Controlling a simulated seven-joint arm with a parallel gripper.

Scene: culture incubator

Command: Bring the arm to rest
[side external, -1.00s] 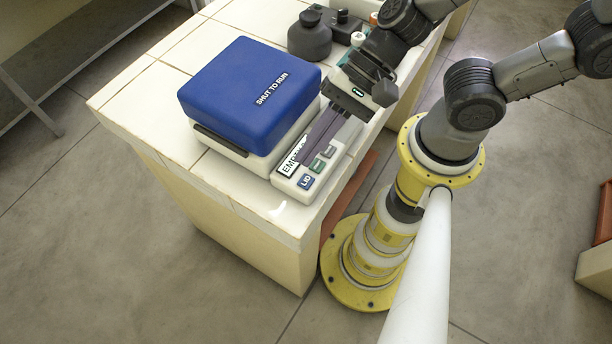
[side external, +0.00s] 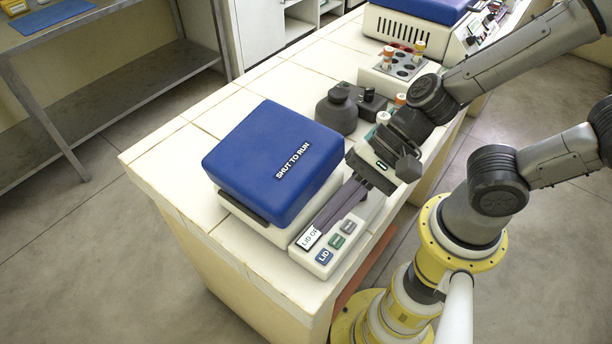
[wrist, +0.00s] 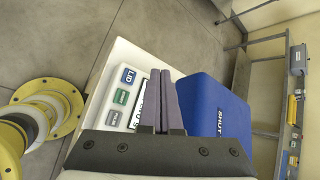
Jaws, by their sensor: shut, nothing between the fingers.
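My gripper (side external: 320,225) is shut and empty, its dark fingers held together over the control panel (side external: 347,245) of the incubator. The fingers also show in the wrist view (wrist: 165,75), in front of the panel. The incubator's blue lid (side external: 275,160), marked "SHUT TO RUN", lies down over its pale body (side external: 255,226); I cannot tell whether it is latched. The panel has a blue LID button (side external: 324,257), a green button (side external: 337,242) and a grey button (side external: 348,227). The small display (side external: 309,238) reads "LID O", the rest hidden by the fingers.
A rack (side external: 408,66) with orange- and yellow-capped vials and a second blue-lidded device (side external: 420,8) are farther back. The tiled bench (side external: 165,150) is clear at the left. A metal shelf (side external: 110,60) stands beyond it.

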